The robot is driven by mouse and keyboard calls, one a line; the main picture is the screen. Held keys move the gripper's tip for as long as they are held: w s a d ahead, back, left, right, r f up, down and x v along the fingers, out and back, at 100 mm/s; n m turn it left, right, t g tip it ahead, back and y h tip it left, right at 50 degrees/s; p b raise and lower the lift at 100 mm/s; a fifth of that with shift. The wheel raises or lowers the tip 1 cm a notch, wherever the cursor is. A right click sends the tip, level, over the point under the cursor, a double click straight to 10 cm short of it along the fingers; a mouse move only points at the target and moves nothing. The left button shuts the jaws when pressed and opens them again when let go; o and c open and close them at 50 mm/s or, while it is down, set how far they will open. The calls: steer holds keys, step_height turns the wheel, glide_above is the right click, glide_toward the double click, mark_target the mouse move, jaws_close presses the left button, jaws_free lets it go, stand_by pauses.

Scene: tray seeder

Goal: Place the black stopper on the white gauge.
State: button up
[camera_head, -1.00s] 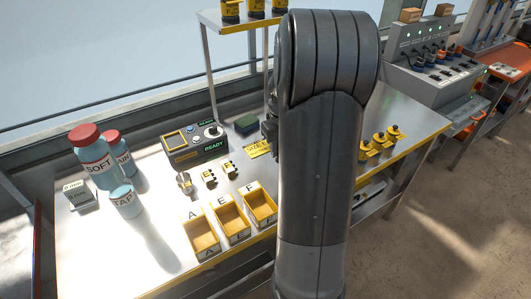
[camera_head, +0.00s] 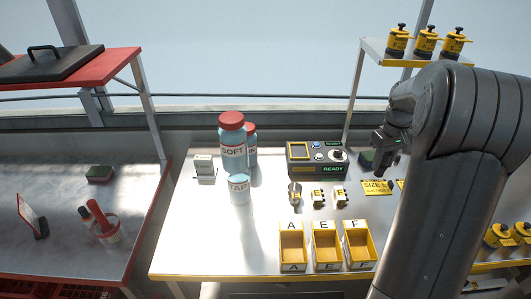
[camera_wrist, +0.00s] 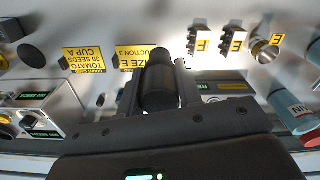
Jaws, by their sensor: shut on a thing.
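My gripper is shut on a black cylindrical stopper (camera_wrist: 160,78), which stands out between the two fingers in the wrist view (camera_wrist: 158,92). In the head view my gripper (camera_head: 382,145) hangs over the right part of the bench, by the console's right end; I cannot make out the stopper there. A small white upright block, which looks like the white gauge (camera_head: 204,166), stands at the bench's left side, left of the bottles. My gripper is well to the right of it. The gauge cannot be made out in the wrist view.
The SOFT bottle (camera_head: 232,143) and TAP cup (camera_head: 239,188) stand just right of the gauge. A READY console (camera_head: 316,157), small metal pieces (camera_head: 318,197) and yellow bins (camera_head: 326,249) lie further right. Bench around the gauge's front is clear. A red-edged bench (camera_head: 70,215) is at left.

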steer(key=w+a+r+n, duration=0.2)
steer(key=w+a+n, duration=0.3)
steer(key=w+a, duration=0.75)
steer(key=n, duration=0.7)
glide_above(202, 157)
step_height(202, 157, down, 4)
steer(key=shift+d+f, duration=0.1)
steer(key=shift+f, duration=1.75)
steer(key=o, duration=1)
steer(key=shift+f, duration=0.15)
